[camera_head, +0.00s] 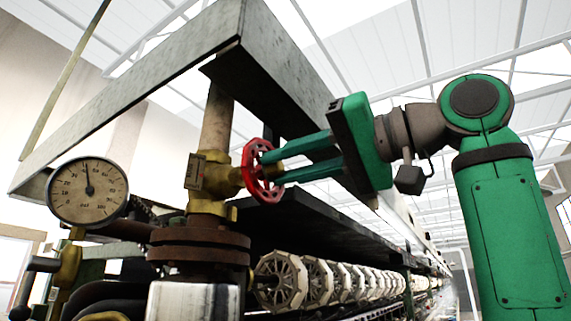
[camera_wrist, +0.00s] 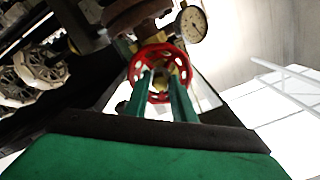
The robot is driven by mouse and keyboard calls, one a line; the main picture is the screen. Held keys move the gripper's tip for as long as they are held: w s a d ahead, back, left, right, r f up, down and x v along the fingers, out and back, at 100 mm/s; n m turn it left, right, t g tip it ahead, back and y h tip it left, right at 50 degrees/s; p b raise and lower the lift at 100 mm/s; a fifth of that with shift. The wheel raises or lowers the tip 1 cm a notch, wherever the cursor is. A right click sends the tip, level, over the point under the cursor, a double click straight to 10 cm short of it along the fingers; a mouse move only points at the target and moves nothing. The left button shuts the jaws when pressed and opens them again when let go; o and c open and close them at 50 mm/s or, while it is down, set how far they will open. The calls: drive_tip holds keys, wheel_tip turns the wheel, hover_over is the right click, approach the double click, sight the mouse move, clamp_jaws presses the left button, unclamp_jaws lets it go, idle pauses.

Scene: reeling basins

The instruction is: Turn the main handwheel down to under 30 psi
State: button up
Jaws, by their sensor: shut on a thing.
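The red handwheel (camera_head: 249,160) is on the brass valve (camera_head: 210,180) of an upright pipe, in the middle of the head view. It also shows in the wrist view (camera_wrist: 137,69). My gripper (camera_head: 269,168) reaches it from the right. Its two green fingers are shut on the wheel, one above the other in the head view. In the wrist view the fingers (camera_wrist: 160,84) overlap the wheel and hide part of it. The pressure gauge (camera_head: 88,190) is at the left, marked psi. Its needle points nearly straight up, a little left, at roughly 45 by my reading.
A large grey metal beam frame (camera_head: 150,75) hangs above the valve. A dark shelf (camera_head: 300,215) runs below my fingers, over a row of pale reels (camera_head: 318,280). A rusty flange (camera_head: 198,245) is under the valve. Open room lies at the right.

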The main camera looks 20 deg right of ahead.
drive_tip(key=m, duration=0.4)
drive_tip(key=shift+m, duration=0.3)
drive_tip(key=m, duration=1.7)
drive_tip(key=shift+f, duration=0.1)
